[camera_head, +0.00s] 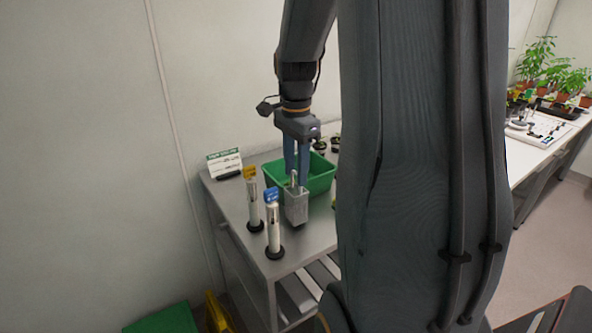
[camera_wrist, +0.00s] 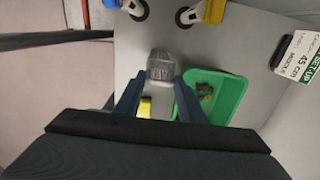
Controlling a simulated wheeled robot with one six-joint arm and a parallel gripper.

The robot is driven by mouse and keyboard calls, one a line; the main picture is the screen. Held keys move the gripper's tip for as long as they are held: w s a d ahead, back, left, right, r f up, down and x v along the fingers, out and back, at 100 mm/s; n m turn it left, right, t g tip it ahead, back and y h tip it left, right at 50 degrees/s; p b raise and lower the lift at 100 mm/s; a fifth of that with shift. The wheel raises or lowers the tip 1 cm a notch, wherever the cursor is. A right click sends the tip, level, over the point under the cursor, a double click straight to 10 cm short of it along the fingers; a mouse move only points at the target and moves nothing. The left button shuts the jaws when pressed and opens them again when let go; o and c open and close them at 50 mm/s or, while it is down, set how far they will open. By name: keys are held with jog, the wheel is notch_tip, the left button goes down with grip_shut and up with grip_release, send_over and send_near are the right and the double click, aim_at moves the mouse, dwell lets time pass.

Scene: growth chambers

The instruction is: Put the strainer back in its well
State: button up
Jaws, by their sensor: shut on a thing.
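My gripper (camera_head: 297,183) points straight down over the metal table and is shut on the upright handle of a grey, box-shaped strainer (camera_head: 296,207). The strainer hangs or stands upright below the fingers, in front of the green tub. In the wrist view my gripper (camera_wrist: 160,86) has its two fingers reaching toward the strainer (camera_wrist: 161,66); the grip itself is hard to see there. A dark patch lies under the strainer, and I cannot tell whether it touches the table. I cannot make out the well for sure.
A green tub (camera_head: 320,178) stands close behind, with a small plant in it (camera_wrist: 206,92). Posts with a blue tag (camera_head: 272,222) and a yellow tag (camera_head: 254,203) stand left. A sign card (camera_head: 224,164) is at the back left. My arm hides the table's right side.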

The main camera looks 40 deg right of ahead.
jog(key=shift+f, duration=0.5)
jog(key=o, duration=1.1)
jog(key=shift+f, duration=0.15)
jog(key=shift+o, duration=0.2)
notch_tip(320, 180, up, 12)
jog(key=b, duration=0.2)
jog(key=shift+f+b, duration=0.25)
jog(key=shift+b, duration=0.15)
jog(key=shift+r, duration=0.4)
jog(key=shift+c, duration=0.6)
jog(key=shift+s, duration=0.1)
